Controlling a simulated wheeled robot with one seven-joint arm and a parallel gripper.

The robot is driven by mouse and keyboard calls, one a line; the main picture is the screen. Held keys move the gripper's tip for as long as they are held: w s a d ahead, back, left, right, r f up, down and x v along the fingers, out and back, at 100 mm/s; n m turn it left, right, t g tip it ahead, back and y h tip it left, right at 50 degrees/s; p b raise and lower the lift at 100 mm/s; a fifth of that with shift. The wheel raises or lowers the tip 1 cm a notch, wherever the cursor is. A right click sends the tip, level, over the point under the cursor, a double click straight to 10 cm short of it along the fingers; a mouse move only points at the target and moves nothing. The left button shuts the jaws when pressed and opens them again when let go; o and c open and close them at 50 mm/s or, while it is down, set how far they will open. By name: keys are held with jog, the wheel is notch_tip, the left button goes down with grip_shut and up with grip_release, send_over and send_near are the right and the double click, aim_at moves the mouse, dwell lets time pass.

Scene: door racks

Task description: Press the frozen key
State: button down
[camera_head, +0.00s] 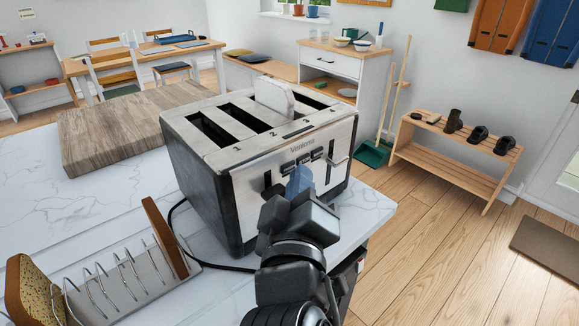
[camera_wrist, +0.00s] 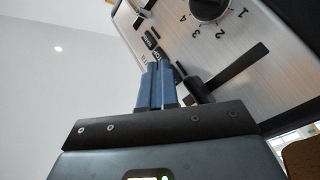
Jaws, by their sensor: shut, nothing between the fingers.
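In the wrist view the keys (camera_wrist: 151,37) run beside a numbered dial (camera_wrist: 209,6). My gripper (camera_head: 299,180) is shut and empty in front of the panel. Its blue fingertips (camera_wrist: 158,64) are close to the nearest key; I cannot tell whether they touch it.
A black lever knob (camera_wrist: 198,90) lies just right of my fingers in the wrist view. A wire toast rack (camera_head: 125,275) with bread is at the front left. The counter's right edge is near.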

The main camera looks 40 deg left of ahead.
jog(key=shift+a, duration=0.35)
dwell(0.4)
jog(key=shift+d, duration=0.1)
dwell(0.3)
jog(key=shift+d+p, duration=0.3)
jog(key=shift+d, duration=0.35)
jog(key=shift+s+d+p, duration=0.15)
jog(key=shift+d+p, duration=0.7)
jog(key=shift+d, duration=0.4)
jog(key=shift+s+d+p, duration=0.1)
jog(key=shift+d+p, duration=0.75)
jog(key=shift+d, duration=0.4)
